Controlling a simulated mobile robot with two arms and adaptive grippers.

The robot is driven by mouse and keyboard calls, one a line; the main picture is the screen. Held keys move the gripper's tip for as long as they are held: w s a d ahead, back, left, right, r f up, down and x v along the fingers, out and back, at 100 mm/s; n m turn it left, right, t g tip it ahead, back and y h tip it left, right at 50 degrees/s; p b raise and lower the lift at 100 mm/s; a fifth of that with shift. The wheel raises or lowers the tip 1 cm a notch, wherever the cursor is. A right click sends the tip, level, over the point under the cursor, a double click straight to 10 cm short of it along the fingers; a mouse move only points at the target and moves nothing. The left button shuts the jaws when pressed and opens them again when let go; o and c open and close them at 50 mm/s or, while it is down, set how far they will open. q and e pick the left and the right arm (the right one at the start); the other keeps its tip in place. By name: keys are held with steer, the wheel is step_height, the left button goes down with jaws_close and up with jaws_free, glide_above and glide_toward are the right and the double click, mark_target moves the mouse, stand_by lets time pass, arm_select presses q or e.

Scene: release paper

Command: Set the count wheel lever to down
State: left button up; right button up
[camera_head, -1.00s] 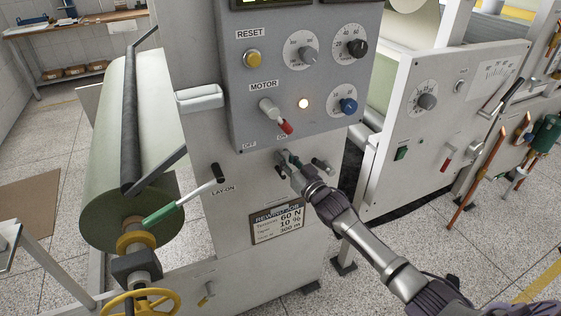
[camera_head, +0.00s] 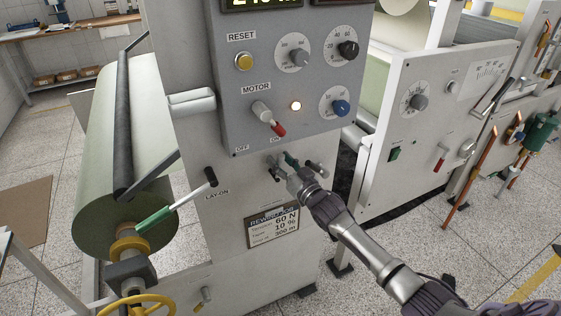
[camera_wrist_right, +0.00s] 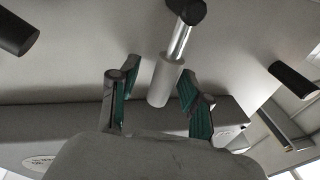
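My right gripper (camera_head: 283,166) is at the machine's front panel, just below the grey control box. In the right wrist view my right gripper (camera_wrist_right: 157,72) is open, with one teal-padded finger on each side of a short lever (camera_wrist_right: 165,85). This lever has a dark pivot, a silver rod and a pale grey grip, and the grip reaches in between the fingers. I see a gap at the left finger; contact on the right is unclear. No readable label marks it as the count wheel lever. In the head view the gripper mostly hides it. My left gripper is out of view.
Dark pegs flank the lever in the wrist view, left (camera_wrist_right: 15,33) and right (camera_wrist_right: 295,80). The red-tipped motor lever (camera_head: 277,128) is above the gripper, the lay-on lever (camera_head: 211,177) to its left. A job card (camera_head: 273,228) is below.

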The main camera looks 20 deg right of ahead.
steer(key=v, duration=1.2)
stand_by(0.3)
steer(key=s+f+g+h, duration=0.1)
steer(key=s+f+g, duration=0.3)
steer(key=f, duration=0.8)
steer(key=s+f+g+h, duration=0.2)
steer(key=s+f, duration=0.3)
steer(key=f, duration=0.6)
steer(key=s+f+g+h, duration=0.15)
steer(key=s+f, duration=0.35)
steer(key=f, duration=0.7)
steer(key=s+a+f+g, duration=0.2)
steer(key=s+f, duration=0.4)
steer(key=s, duration=0.5)
steer(key=s+a+f+n+g, duration=0.1)
steer(key=s+a+f+g, duration=0.2)
steer(key=s, duration=0.9)
steer(key=s+a+f+n+g, duration=0.1)
steer(key=s+f+g, duration=0.4)
steer(key=s+f, duration=0.5)
steer(key=shift+s+a+g, duration=0.35)
steer(key=shift+s+a, duration=0.45)
steer(key=shift+s, duration=0.35)
steer(key=shift+y, duration=0.25)
